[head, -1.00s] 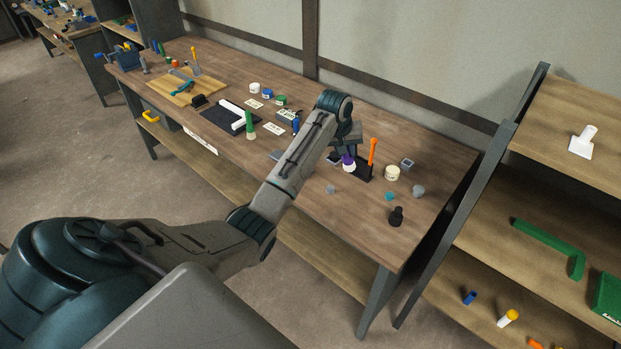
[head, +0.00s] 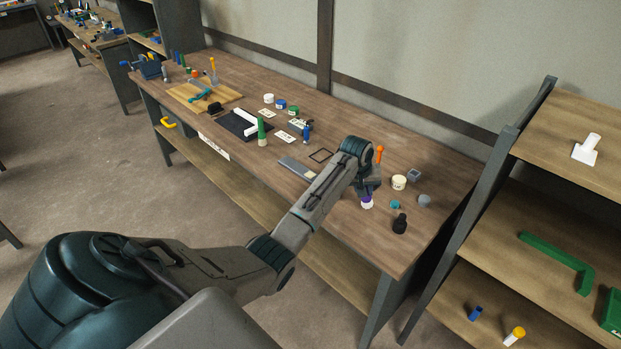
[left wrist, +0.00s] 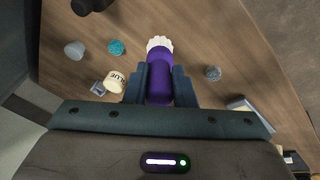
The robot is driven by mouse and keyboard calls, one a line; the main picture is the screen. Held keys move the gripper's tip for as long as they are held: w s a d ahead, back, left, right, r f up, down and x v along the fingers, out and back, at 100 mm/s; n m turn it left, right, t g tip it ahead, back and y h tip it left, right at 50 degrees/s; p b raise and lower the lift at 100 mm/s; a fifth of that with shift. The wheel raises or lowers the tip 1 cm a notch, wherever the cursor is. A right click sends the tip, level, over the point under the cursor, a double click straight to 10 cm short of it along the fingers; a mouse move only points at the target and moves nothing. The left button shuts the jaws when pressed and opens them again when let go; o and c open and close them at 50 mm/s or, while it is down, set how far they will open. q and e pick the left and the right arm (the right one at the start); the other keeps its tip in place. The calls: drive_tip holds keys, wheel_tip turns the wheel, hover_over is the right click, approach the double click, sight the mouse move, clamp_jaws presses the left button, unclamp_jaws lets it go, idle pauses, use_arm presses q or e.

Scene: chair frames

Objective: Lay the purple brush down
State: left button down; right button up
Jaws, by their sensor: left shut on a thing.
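The purple brush (head: 367,202) has a purple handle and white bristles. My left gripper (head: 369,186) is shut on its handle, over the right part of the workbench (head: 440,175). In the left wrist view the purple brush (left wrist: 158,82) lies between the two fingers (left wrist: 158,88), bristles pointing away from the palm. In the head view the bristle end is at the bottom. I cannot tell whether it touches the bench. An orange brush (head: 379,153) stands just behind the gripper; its base is hidden. My right gripper is not in view.
A glue pot (head: 399,182), a teal piece (head: 395,205), a grey cup (head: 424,201) and a black bottle (head: 400,224) are close to the right. A grey flat tool (head: 296,167) lies to the left. Bare wood shows around the brush.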

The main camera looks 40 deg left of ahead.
sight(364, 204)
use_arm(q)
drive_tip(key=shift+d+f, duration=0.1)
drive_tip(key=shift+f, duration=0.3)
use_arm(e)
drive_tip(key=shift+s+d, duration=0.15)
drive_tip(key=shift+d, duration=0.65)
use_arm(q)
drive_tip(key=shift+f, duration=0.1)
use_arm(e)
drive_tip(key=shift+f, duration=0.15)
use_arm(q)
drive_tip(key=shift+f, duration=0.25)
drive_tip(key=shift+f+b, duration=0.3)
drive_tip(key=shift+f, duration=0.25)
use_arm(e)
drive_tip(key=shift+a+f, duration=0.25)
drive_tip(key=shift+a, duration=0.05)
use_arm(q)
drive_tip(key=shift+f+b, duration=0.3)
drive_tip(key=shift+f, duration=0.45)
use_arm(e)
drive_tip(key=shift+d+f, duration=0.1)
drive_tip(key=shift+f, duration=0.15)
use_arm(q)
drive_tip(key=c, duration=1.1)
unclamp_jaws()
drive_tip(key=shift+c, duration=0.2)
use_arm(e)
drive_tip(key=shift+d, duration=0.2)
